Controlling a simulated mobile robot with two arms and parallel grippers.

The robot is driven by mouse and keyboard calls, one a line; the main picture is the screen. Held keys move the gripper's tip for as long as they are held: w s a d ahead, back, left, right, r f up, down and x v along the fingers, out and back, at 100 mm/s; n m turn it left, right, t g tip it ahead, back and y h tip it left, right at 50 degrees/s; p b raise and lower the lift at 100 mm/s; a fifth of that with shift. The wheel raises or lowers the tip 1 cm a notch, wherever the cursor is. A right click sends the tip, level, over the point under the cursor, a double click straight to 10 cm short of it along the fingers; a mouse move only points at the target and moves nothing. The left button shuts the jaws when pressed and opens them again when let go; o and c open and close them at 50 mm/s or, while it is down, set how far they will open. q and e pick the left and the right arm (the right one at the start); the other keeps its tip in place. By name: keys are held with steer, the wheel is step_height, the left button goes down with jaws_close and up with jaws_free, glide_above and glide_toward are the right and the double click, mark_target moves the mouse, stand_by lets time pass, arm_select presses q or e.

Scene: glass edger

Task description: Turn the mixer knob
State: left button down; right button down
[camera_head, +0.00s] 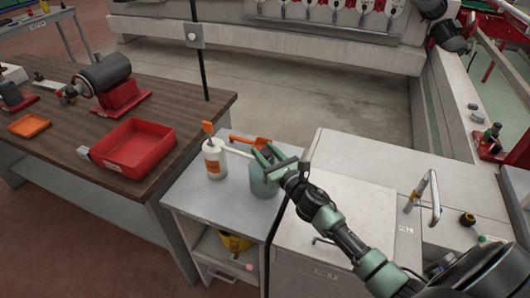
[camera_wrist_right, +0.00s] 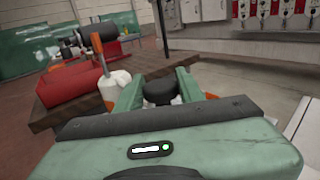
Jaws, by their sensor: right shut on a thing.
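The mixer knob (camera_wrist_right: 159,90) is a dark, rounded knob between the two green fingers of my right gripper in the right wrist view. My right gripper (camera_wrist_right: 158,88) is shut on it. In the head view my right gripper (camera_head: 268,157) is over a bluish, see-through container (camera_head: 263,184) on the grey cart, and the gripper hides the knob there. The lower part of the knob and its mount are hidden. My left gripper is not in view.
A white bottle (camera_head: 214,163) with an orange label stands just left of the container, and an orange scoop (camera_head: 249,141) lies behind. A red tray (camera_head: 133,151) sits on the wooden bench at left. A white counter with a tap (camera_head: 434,199) is at right.

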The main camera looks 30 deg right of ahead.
steer(key=shift+m+h, duration=0.3)
steer(key=shift+h, duration=0.1)
steer(key=m+g+h+b, duration=0.1)
steer(key=m+h, duration=0.1)
steer(key=h, duration=0.2)
steer(key=m+h+b, duration=0.2)
steer(key=m+h, duration=0.1)
steer(key=h, duration=0.1)
steer(key=shift+a+f+m+g+b, duration=0.1)
steer(key=shift+f+m+g+b, duration=0.05)
steer(key=shift+m+g+b, duration=0.2)
steer(key=m+g+h+b, duration=0.3)
steer(key=m+g+h, duration=0.2)
steer(key=h, duration=0.2)
steer(key=shift+g+b, duration=0.3)
steer(key=shift+g, duration=0.05)
steer(key=m+g+h+b, duration=0.1)
steer(key=m+g+b, duration=0.2)
steer(key=g, duration=0.1)
steer(key=m+g+h+b, duration=0.2)
steer(key=m+g+b, duration=0.1)
steer(key=g, duration=0.1)
steer(key=shift+m+g+b, duration=0.65)
steer(key=shift+g+b, duration=0.35)
steer(key=shift+g, duration=0.1)
steer(key=c, duration=0.9)
jaws_free()
